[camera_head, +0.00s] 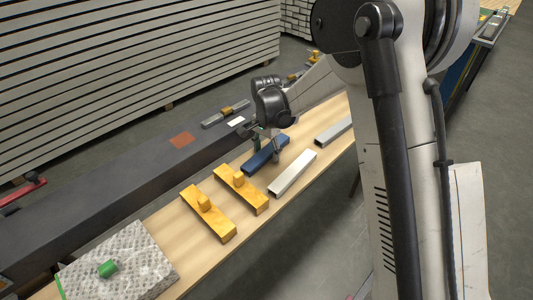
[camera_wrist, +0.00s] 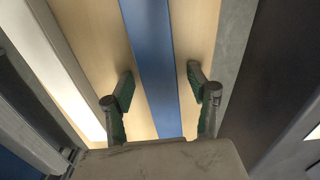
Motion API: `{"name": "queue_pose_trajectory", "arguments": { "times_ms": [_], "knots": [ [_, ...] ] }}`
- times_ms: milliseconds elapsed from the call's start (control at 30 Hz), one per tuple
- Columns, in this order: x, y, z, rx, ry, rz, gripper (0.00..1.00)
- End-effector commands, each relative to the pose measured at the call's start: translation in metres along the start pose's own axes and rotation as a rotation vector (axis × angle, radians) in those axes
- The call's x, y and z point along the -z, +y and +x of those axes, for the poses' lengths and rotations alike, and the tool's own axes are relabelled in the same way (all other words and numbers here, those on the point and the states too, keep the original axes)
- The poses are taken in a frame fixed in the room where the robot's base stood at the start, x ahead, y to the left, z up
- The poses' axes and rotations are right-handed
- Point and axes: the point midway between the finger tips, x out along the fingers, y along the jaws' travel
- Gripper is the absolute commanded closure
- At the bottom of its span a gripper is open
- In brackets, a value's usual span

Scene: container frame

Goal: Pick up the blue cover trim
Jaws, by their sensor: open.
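The blue cover trim (camera_head: 265,157) is a long narrow bar lying on the wooden bench, between a yellow block and a silver bar in the head view. In the wrist view the blue trim (camera_wrist: 152,65) runs lengthwise through the middle of the picture. My gripper (camera_head: 267,146) is above the trim in the head view. In the wrist view my gripper (camera_wrist: 159,90) is open, with one green-padded finger on each side of the trim and wood showing between each finger and the trim. The trim's near end is hidden behind the gripper body.
A silver bar (camera_head: 292,173) lies right of the trim, with a grey bar (camera_head: 333,131) beyond. Two yellow blocks with knobs (camera_head: 208,214) (camera_head: 241,190) lie nearer left. A dark beam (camera_head: 130,178) runs alongside.

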Motion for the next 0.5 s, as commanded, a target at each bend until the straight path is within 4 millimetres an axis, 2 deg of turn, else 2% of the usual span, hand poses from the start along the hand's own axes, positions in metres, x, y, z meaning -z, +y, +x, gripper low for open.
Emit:
{"name": "queue_pose_trajectory", "arguments": {
  "times_ms": [100,433,500],
  "knots": [
    [0.0001,0.0,-0.0005,0.0,0.0,0.0,0.49],
    [0.0001,0.0,-0.0007,0.0,0.0,0.0,0.93],
    [0.0001,0.0,-0.0007,0.0,0.0,0.0,0.95]
  ]
}}
